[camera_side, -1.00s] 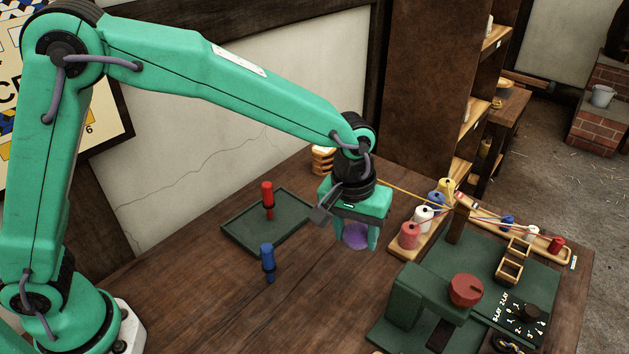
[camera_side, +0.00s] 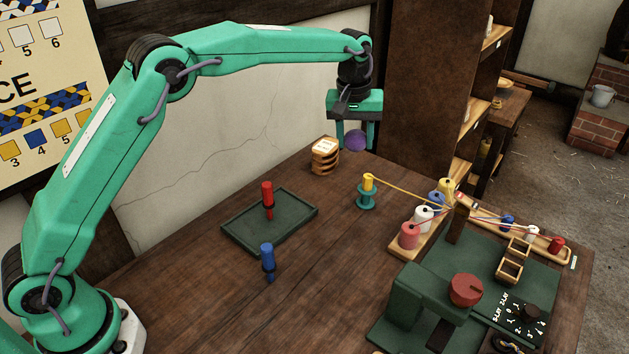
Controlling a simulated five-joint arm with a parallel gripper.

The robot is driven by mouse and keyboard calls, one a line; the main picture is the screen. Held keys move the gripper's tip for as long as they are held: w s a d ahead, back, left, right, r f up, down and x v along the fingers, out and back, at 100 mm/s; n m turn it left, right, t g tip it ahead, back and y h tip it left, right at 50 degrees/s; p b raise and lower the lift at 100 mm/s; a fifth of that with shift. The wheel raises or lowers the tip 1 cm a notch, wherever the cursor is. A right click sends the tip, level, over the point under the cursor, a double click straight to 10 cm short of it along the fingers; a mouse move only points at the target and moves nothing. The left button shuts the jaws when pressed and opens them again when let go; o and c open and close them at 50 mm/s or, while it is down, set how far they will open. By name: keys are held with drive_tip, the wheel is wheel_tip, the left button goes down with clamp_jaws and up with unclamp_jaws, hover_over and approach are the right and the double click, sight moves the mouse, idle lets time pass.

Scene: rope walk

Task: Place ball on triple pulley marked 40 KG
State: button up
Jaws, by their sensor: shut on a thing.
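A purple ball (camera_side: 355,140) is held between the fingers of my gripper (camera_side: 356,138). My gripper points down and is shut on the ball, well above the table's back edge. The wooden triple pulley (camera_side: 324,157) stands at the back of the table, below and a little left of the ball. The ball and the pulley are apart. Its marking is too small to read.
A green tray (camera_side: 270,222) holds a red peg (camera_side: 268,200). A blue peg (camera_side: 268,262) stands in front of it. A yellow bobbin (camera_side: 368,190) on a teal stand has a yellow strand running right to a rack of spools (camera_side: 424,218). A green machine (camera_side: 425,300) fills the front right.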

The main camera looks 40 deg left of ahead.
drive_tip(key=w+a+r, duration=0.1)
drive_tip(key=w+a, duration=0.1)
drive_tip(key=a, duration=0.3)
drive_tip(key=shift+w+r+n, duration=0.2)
drive_tip(key=shift+w+n, duration=0.2)
drive_tip(key=shift+a, duration=0.2)
hover_over(323, 147)
drive_tip(key=f, duration=0.7)
drive_tip(key=shift+s, duration=0.2)
drive_tip(key=shift+d+f, duration=0.1)
drive_tip(key=shift+f, duration=1.9)
drive_tip(key=shift+f, duration=0.2)
drive_tip(key=o, duration=1)
drive_tip(key=shift+r, duration=0.15)
